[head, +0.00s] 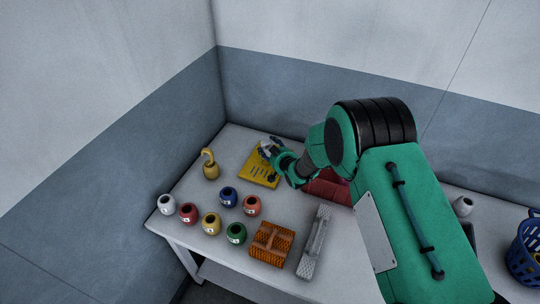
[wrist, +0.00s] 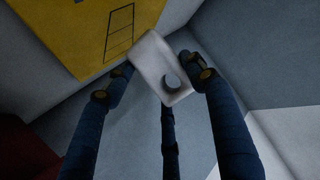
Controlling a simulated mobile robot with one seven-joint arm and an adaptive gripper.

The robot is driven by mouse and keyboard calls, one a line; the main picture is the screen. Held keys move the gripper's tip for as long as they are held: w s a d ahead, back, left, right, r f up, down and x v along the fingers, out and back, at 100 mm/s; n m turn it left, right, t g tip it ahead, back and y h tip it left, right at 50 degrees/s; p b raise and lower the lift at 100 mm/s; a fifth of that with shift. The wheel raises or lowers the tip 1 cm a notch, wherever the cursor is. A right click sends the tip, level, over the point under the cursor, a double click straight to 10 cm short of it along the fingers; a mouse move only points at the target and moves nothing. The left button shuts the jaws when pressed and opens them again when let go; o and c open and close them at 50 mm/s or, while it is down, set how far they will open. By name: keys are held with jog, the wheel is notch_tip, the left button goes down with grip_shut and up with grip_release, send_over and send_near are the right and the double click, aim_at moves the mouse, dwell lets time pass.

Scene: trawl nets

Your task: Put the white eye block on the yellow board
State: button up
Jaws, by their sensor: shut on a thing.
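The white eye block (wrist: 158,62) is a pale block with a round hole, seen in the wrist view between my gripper's fingers. My gripper (wrist: 155,80) is shut on it, and the block sits tilted in the grasp. The yellow board (head: 258,171) lies on the table near the back corner in the head view. It also shows at the upper left of the wrist view (wrist: 85,30), with dark line markings. In the head view my gripper (head: 268,150) is over the board's upper right part. I cannot tell whether the block touches the board.
A yellow hook block (head: 210,168) stands left of the board. Several coloured pots, such as a blue one (head: 229,197), stand in front. An orange net block (head: 271,243) and a grey net bar (head: 314,243) lie nearer. A red thing (head: 328,188) is partly behind my arm. A blue basket (head: 525,255) is far right.

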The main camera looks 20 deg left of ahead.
jog(key=shift+f+b, duration=0.45)
jog(key=shift+f, duration=1.25)
jog(key=shift+f, duration=0.15)
jog(key=o, duration=1.3)
jog(key=shift+c, duration=0.2)
jog(key=shift+r, duration=0.2)
jog(key=p+v, duration=0.2)
jog(key=v, duration=1)
jog(key=shift+d+f, duration=0.1)
jog(key=shift+f, duration=0.05)
